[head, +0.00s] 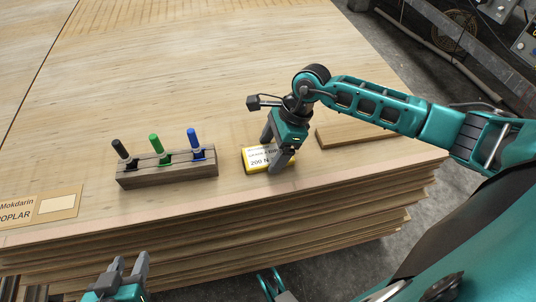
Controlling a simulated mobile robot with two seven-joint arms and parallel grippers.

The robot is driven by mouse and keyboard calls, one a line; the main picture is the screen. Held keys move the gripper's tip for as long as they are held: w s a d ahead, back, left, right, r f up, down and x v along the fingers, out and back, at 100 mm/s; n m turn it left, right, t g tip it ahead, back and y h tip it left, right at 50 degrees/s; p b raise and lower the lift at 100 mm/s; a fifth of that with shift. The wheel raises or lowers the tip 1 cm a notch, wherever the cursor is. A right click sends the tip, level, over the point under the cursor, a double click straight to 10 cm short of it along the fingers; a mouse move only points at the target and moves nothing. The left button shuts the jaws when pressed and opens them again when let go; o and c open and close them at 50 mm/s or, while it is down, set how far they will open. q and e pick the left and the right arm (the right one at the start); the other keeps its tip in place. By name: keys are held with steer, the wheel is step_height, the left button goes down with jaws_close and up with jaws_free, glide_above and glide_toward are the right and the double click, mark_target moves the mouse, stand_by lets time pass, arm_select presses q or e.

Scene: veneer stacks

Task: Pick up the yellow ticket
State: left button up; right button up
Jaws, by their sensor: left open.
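The yellow ticket (255,165) is a small flat yellow piece with a white printed label reading "200 N" in part. It lies on the top sheet of the veneer stack, right of the pen holder. My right gripper (273,149) points down over its right part and hides some of it. Its fingers stand apart, one towards the far side and one at the near side. I cannot tell whether they press on the ticket. My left gripper (126,270) is open and empty at the bottom left, in front of the stack.
A dark wooden holder (170,175) with black, green and blue pens stands left of the ticket. A wooden board (352,133) lies to the right. A card reading "POPLAR" (40,206) lies at the left. The veneer stack (150,75) is clear behind these.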

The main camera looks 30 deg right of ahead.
steer(key=c, duration=0.7)
steer(key=shift+r, duration=0.1)
